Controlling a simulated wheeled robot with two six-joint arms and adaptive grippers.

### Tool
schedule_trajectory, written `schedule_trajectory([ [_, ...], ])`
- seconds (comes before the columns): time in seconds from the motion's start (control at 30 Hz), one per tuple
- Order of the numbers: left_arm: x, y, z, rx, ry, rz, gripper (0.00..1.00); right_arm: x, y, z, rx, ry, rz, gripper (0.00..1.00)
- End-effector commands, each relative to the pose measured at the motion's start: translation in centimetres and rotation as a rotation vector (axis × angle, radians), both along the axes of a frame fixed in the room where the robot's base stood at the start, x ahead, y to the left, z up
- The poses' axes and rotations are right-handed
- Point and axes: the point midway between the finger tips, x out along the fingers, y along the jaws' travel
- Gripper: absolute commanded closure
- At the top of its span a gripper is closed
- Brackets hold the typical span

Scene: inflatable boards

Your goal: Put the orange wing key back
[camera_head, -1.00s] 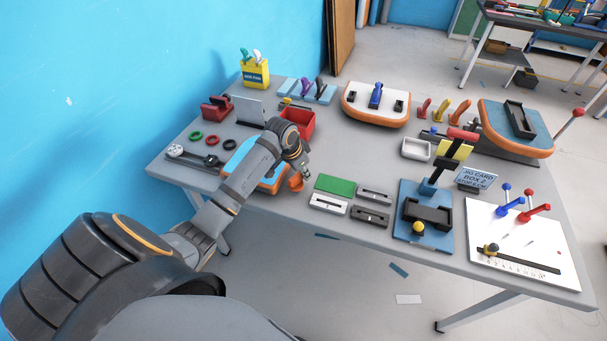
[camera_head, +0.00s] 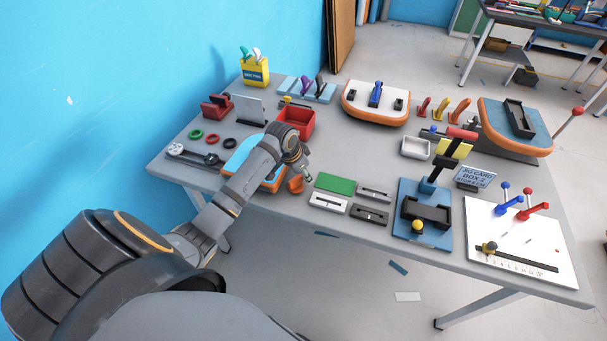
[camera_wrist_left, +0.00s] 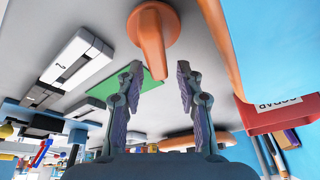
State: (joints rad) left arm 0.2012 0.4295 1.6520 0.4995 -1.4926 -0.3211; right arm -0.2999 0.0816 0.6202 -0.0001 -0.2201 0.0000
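An orange piece that looks like the wing key (camera_head: 296,185) is on the grey table near its front edge, just right of the blue board. In the left wrist view the orange piece (camera_wrist_left: 153,38) has a broad round end at the table and a narrower part reaching toward my fingers. My left gripper (camera_head: 306,172) is just above and beside it. My right gripper is not in view.
An orange-edged blue board (camera_head: 240,152) is partly under my left arm. A red bin (camera_head: 307,123) stands behind. A green pad (camera_head: 335,184) and several grey and white blocks (camera_head: 328,204) lie to the right. Red and yellow upright pieces (camera_head: 443,107) stand farther back.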

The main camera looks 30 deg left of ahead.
Motion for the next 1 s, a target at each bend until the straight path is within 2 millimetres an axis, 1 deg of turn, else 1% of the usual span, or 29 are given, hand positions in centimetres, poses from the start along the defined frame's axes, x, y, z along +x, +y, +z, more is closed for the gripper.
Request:
schedule_trajectory([
  [0.07,-0.3,0.3,1.0,0.004,-0.003,0.001,0.64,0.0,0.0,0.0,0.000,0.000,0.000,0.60],
  [0.17,-1.1,0.4,3.1,0.005,-0.003,-0.002,0.64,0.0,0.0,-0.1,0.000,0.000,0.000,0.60],
  [0.3,-2.3,0.7,6.4,0.008,-0.004,-0.001,0.64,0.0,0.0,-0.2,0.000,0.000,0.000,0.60],
  [0.4,-3.1,0.8,8.5,0.007,-0.003,-0.001,0.64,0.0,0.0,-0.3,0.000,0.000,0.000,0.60],
  [0.5,-3.6,0.9,10.0,0.004,-0.003,0.001,0.64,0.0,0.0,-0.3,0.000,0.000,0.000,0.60],
  [0.6,-3.9,1.0,10.9,0.002,-0.002,0.001,0.64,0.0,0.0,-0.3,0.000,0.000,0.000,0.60],
  [0.7,-4.1,0.9,11.2,0.000,0.000,0.000,0.64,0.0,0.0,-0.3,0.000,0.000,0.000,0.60],
  [1.0,-4.1,0.9,11.2,0.000,0.000,0.000,0.64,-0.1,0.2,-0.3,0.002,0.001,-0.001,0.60],
])
